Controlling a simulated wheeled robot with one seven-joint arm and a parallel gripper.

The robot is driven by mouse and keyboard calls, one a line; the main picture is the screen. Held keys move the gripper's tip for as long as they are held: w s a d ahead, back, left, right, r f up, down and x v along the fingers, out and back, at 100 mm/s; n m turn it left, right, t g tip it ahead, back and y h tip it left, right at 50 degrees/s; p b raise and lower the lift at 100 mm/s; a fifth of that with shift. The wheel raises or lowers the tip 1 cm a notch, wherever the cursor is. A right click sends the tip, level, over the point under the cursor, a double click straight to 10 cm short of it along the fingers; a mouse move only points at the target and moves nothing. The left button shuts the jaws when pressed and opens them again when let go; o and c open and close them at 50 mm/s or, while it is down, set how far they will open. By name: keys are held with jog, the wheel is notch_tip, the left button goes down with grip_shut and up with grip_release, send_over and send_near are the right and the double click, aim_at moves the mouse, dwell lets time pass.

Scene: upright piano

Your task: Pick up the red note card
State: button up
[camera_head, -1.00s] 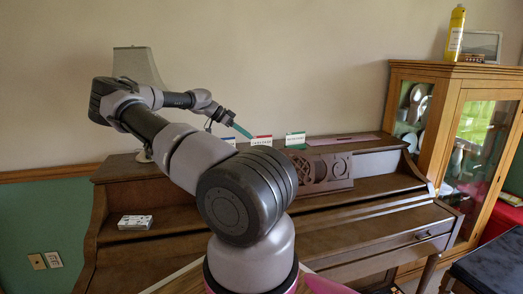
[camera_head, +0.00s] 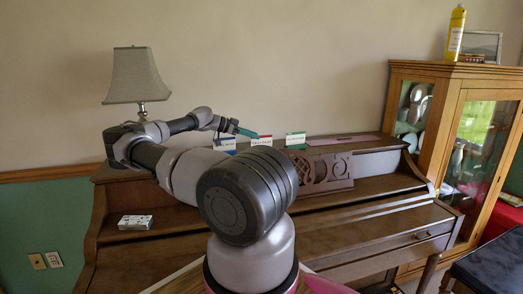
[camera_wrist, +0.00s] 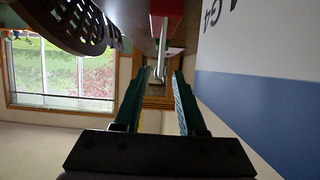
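The red note card (camera_head: 261,141), white with a red top band, stands on the piano top between a blue-banded card (camera_head: 226,144) and a green-banded card (camera_head: 295,140). In the wrist view the red card (camera_wrist: 167,12) shows nearly edge-on at the top centre, beyond the gap between my fingers. My gripper (camera_wrist: 159,76) is open, its two teal fingers apart. In the head view my gripper (camera_head: 254,134) is beside the red card's upper left edge; I cannot tell whether they touch. The blue-banded card (camera_wrist: 268,95) looms close on the right of the wrist view.
The upright piano (camera_head: 340,235) has a carved music stand (camera_head: 325,173). A lamp (camera_head: 137,78) stands behind my arm at the left. A small white box (camera_head: 135,222) lies on the lower left ledge. A glass-fronted cabinet (camera_head: 455,82) stands at the right.

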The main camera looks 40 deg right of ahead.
aim_at(262, 137)
jog(key=x, duration=0.4)
jog(key=shift+s+d+f, duration=0.15)
jog(key=shift+d, duration=0.15)
grip_shut()
dwell(1.1)
